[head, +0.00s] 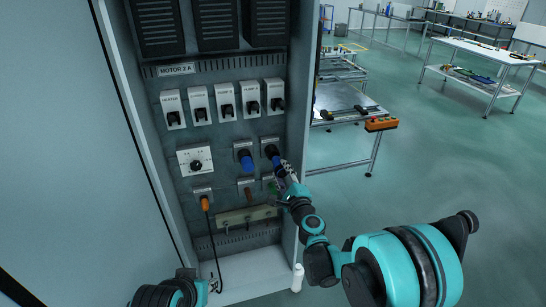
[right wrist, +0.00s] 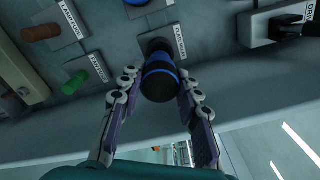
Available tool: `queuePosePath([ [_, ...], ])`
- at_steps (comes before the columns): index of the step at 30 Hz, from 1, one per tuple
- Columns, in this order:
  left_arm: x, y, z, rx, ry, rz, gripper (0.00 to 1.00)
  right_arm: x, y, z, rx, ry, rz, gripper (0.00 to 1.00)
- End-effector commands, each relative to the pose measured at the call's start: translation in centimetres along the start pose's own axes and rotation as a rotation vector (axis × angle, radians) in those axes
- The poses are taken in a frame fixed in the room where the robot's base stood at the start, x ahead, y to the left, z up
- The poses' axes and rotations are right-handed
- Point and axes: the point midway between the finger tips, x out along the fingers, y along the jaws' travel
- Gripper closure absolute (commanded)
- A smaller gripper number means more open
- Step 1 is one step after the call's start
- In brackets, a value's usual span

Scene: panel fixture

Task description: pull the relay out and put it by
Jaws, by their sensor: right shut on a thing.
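The relay, a blue and black cylinder (right wrist: 160,76), sits at a labelled square mount on the panel, its end facing the right wrist camera. In the head view its blue body (head: 274,157) shows at the right of the lower rows. My right gripper (head: 282,172) is shut on it, one finger on each side, as the right wrist view also shows (right wrist: 160,88). I cannot tell whether the relay is fully seated.
A similar blue part (head: 247,162) is close to the left. Below are a brown part (head: 247,193), a green part (right wrist: 75,83) and an orange plug (head: 204,202) with a cable. The cabinet's right wall (head: 299,120) is near my gripper. The cabinet floor (head: 250,278) has bare room.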

Motion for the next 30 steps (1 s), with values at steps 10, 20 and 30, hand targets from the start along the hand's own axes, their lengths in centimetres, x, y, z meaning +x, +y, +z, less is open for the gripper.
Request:
queuePosePath([
  [10,0.4,0.0,0.3,0.000,0.000,0.000,0.68,-3.0,0.0,-0.1,0.000,0.000,0.000,1.00],
  [20,0.5,0.0,0.3,0.000,0.000,0.000,0.68,-4.3,0.0,0.0,0.000,0.000,0.000,1.00],
  [30,0.5,0.0,0.3,0.000,0.000,0.000,0.68,-4.2,0.0,0.0,0.000,0.000,0.000,1.00],
])
